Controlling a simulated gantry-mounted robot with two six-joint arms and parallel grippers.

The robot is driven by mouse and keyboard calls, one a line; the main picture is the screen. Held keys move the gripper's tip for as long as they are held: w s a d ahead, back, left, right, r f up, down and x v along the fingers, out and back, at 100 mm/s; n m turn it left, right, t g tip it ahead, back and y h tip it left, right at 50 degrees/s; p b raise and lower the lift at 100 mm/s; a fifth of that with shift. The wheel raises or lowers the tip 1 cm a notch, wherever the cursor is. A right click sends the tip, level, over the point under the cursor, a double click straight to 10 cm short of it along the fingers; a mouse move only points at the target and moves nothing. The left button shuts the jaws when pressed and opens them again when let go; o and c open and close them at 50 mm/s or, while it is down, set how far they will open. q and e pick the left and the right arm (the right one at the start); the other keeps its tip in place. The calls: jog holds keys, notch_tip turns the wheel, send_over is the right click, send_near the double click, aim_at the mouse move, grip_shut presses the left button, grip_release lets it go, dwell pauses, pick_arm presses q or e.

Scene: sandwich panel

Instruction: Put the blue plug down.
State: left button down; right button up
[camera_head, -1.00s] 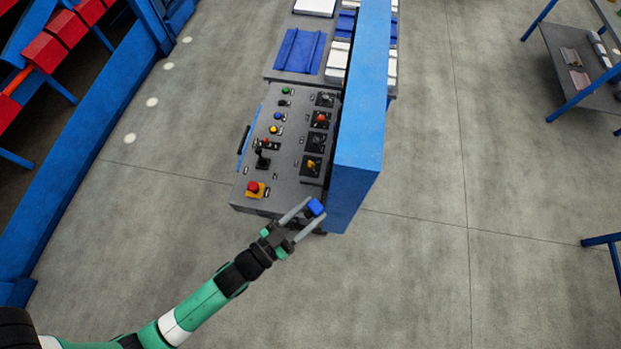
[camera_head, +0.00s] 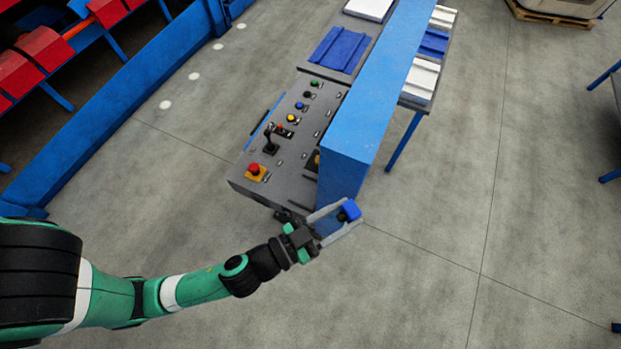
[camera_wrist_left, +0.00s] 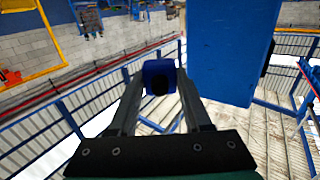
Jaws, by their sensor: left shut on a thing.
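The blue plug (camera_head: 352,209) is a small blue block with a dark round part. It is held between the fingertips of my left gripper (camera_head: 342,216), in front of the near end of the blue upright panel. In the left wrist view the plug (camera_wrist_left: 158,76) sits between the two fingers at their tips, its dark round end facing the camera. My left gripper is shut on it. The plug is in the air, and I see no surface directly under it but the floor. My right gripper is not in view.
A grey control panel (camera_head: 286,135) with buttons, a joystick and a red stop button (camera_head: 254,169) lies left of the tall blue panel (camera_head: 384,105). Its right part is hidden behind the blue panel. Blue and white pieces lie on tables behind. Open concrete floor (camera_head: 440,225) is at the right.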

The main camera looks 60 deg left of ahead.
pick_arm(q)
jog(key=s+a+f+n+g+y+b, duration=0.1)
jog(key=a+f+b, duration=0.4)
jog(key=f+b, duration=0.5)
jog(key=s+a+f+n+y+b, duration=0.3)
jog(key=s+a+f+y+b, duration=0.1)
jog(key=f+b, duration=0.6)
jog(key=s+a+f+n+g+y+b, duration=0.1)
jog(key=s+a+f+n+y+b, duration=0.1)
jog(key=a+f+y+b, duration=0.3)
jog(key=a+f+b, duration=0.3)
jog(key=f+b, duration=0.3)
jog(key=b, duration=0.4)
jog(key=shift+s+n+g, duration=0.15)
jog(key=shift+n+g, duration=0.15)
jog(key=shift+n, duration=0.1)
